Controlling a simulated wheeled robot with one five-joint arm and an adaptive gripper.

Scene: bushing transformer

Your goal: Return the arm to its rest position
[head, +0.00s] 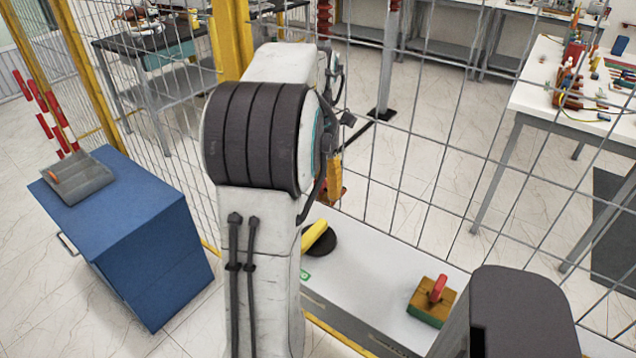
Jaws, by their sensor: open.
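My arm stands upright in the middle of the head view, a white link with a dark banded joint and black cables. It is folded up close to the camera. My gripper does not show; the arm's own links may hide it. Behind the arm, a low light-grey bench (365,275) runs along the mesh fence. On it a yellow piece (315,235) lies by a black round disc (322,243), partly hidden by my arm. A block with a brown top and green base (433,312) carries a red handle (438,288).
A blue cabinet (150,235) with a grey tray (78,178) on top stands at left. A wire fence (430,150) with yellow posts closes off the area behind. Worktables with tools (575,90) stand beyond it. Floor left of the cabinet is clear.

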